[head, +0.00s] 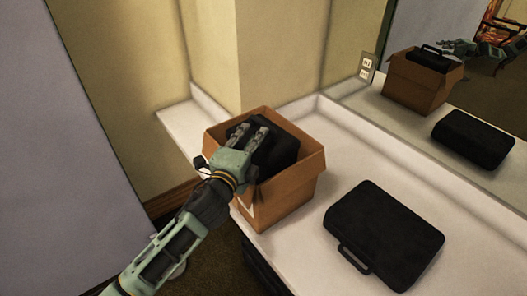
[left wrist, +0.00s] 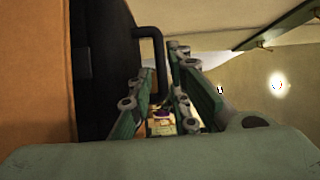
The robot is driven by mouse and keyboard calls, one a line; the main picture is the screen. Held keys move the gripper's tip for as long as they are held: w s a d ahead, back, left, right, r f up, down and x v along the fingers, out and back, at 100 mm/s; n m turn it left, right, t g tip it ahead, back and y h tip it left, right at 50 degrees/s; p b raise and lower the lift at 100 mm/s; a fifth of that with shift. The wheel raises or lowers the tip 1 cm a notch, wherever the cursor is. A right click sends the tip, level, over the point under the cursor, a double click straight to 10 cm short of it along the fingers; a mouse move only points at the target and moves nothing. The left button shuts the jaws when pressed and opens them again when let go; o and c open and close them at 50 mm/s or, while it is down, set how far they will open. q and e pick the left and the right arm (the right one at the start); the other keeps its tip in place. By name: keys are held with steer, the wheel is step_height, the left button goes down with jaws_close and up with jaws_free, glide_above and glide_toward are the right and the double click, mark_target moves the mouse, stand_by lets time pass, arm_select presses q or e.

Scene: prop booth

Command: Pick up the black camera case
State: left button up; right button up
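A black case (head: 286,152) stands in an open cardboard box (head: 283,207) on the white counter. Its side and dark handle (left wrist: 160,47) show in the left wrist view. A second black case (head: 384,234) lies flat on the counter to the right of the box, its handle facing front left. My left gripper (head: 249,134) is over the box, at the case inside it. Its two fingers (left wrist: 157,75) are apart, with the handle near their tips; I cannot tell whether they touch it. My right gripper is in neither view.
A mirror (head: 400,120) behind the counter reflects the box, both cases and part of my arm. A wall corner (head: 240,60) stands close behind the box. The white counter (head: 345,155) is clear between the box, the flat case and the mirror.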

mark_target(261, 125)
arm_select(q)
steer(key=p+x, duration=0.1)
steer(key=x, duration=0.2)
steer(key=shift+d+r, duration=0.1)
steer(key=shift+d, duration=0.1)
steer(key=shift+x, duration=1.15)
steer(key=shift+a, duration=0.1)
steer(key=shift+c, duration=0.3)
steer(key=c, duration=0.4)
steer(key=shift+s+f, duration=0.1)
steer(key=shift+f, duration=0.15)
jaws_close()
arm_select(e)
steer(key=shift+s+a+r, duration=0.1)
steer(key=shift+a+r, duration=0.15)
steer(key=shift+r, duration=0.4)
arm_select(q)
steer(key=shift+r, duration=0.15)
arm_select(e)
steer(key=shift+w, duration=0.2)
